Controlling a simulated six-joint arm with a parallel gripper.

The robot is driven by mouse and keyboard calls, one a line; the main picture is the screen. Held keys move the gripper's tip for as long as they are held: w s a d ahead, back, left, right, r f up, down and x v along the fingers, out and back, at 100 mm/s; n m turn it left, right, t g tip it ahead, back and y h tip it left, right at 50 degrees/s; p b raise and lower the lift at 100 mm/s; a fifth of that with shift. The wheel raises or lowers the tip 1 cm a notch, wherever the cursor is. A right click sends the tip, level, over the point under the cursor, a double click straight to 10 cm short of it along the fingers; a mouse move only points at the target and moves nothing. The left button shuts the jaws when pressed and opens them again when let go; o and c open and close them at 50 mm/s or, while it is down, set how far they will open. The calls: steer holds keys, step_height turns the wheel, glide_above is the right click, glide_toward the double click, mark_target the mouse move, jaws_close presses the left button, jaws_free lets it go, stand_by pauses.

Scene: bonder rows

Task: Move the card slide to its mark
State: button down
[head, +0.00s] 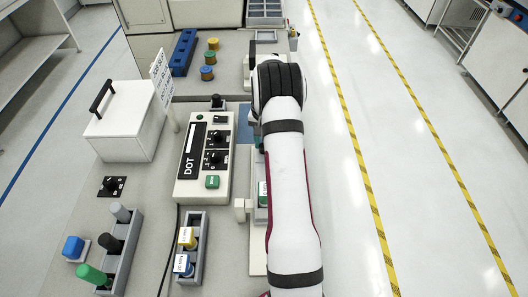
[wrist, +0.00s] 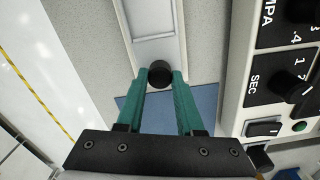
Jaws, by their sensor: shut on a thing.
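In the wrist view, the card slide (wrist: 157,45) is a pale plate in a light rail, with a round black knob (wrist: 160,73) at its near end. My gripper (wrist: 160,79) has its two teal fingers shut on this knob, one on each side. The slide's far end runs out of the top of the wrist view. In the head view my arm covers the gripper and the knob. I cannot make out the slide's mark in either view.
A control box (head: 203,160) marked DOT stands left of my arm; its dials show close on the right in the wrist view. A blue patch (wrist: 205,105) lies beneath the fingers. A white lidded box (head: 125,125) and a holder with coloured tubes (head: 188,250) stand farther left.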

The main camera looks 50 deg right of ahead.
steer(key=shift+w+d, duration=0.2)
steer(key=c, duration=0.5)
jaws_free()
steer(key=shift+c, duration=0.2)
step_height(320, 180, up, 16)
steer(key=shift+a, duration=0.1)
